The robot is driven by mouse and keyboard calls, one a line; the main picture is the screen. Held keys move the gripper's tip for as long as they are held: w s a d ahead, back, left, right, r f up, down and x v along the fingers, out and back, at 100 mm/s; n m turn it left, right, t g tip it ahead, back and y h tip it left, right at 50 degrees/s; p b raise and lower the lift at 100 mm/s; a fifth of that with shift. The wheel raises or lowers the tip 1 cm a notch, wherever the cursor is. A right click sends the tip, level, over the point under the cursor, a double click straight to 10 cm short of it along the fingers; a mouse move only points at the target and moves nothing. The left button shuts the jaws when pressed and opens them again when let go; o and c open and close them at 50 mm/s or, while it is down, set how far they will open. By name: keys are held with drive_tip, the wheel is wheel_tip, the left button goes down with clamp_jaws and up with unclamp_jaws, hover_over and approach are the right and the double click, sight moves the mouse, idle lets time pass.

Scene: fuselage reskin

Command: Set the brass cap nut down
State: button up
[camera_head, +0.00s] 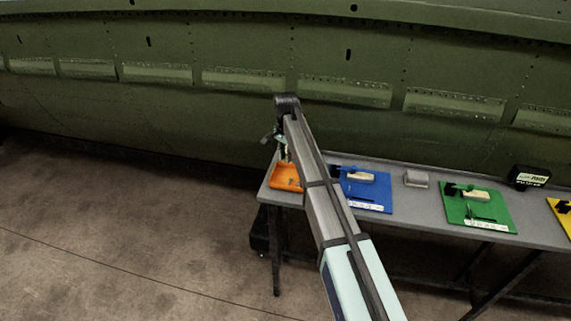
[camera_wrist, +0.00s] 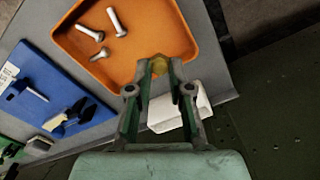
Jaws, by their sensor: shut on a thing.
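In the wrist view my gripper (camera_wrist: 159,70) is shut on the brass cap nut (camera_wrist: 159,65), a small yellow piece between the fingertips. The fingertips and nut overlap the lower edge of an orange tray (camera_wrist: 185,42); how high they are above it I cannot tell. Several silver bolts (camera_wrist: 117,21) lie in the tray. In the head view the orange tray (camera_head: 287,184) is at the left end of the grey table, and my gripper (camera_head: 283,158) hangs down over it. The nut is too small to make out there.
A white block (camera_wrist: 182,112) lies beside the tray, partly behind my fingers. A blue board (camera_head: 364,195) and a green board (camera_head: 478,212) with tools lie to the right on the table (camera_head: 425,207). A black box (camera_head: 528,177) stands further right. The green fuselage (camera_head: 230,110) rises behind.

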sight(286, 172)
drive_tip(key=shift+f+p, duration=0.65)
drive_tip(key=shift+f, duration=2.05)
drive_tip(key=shift+f, duration=0.15)
drive_tip(key=o, duration=0.8)
wheel_tip(286, 172, up, 12)
drive_tip(key=b, duration=0.4)
drive_tip(key=shift+r, duration=0.2)
